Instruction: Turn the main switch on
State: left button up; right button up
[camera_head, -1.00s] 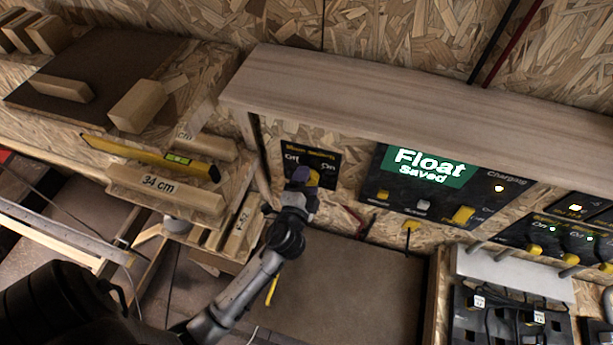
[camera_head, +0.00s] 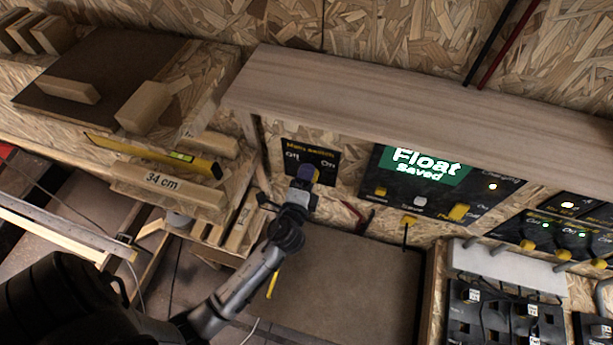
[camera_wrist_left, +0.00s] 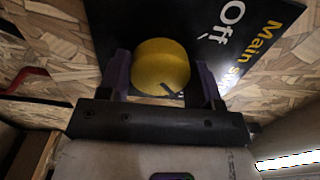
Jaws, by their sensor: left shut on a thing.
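The main switch panel (camera_head: 325,157) is a black plate on the chipboard wall under a wooden shelf, with "Off" at left and "On" at right. Its round yellow knob (camera_wrist_left: 160,62) shows in the left wrist view, with a short dark mark near its lower edge. My left gripper (camera_head: 306,175) reaches up to the panel, and its purple fingers sit on both sides of the knob. In the left wrist view the gripper (camera_wrist_left: 162,75) is shut on the knob. In the head view the fingers hide the knob. My right gripper is not in view.
The wooden shelf (camera_head: 380,105) overhangs the panel closely. At left are a yellow level (camera_head: 150,155) and a "34 cm" wood block (camera_head: 165,187).

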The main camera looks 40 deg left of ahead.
pick_arm(q)
jog(key=o, duration=0.9)
jog(key=shift+b+v, duration=1.8)
jog(key=shift+v, duration=5.15)
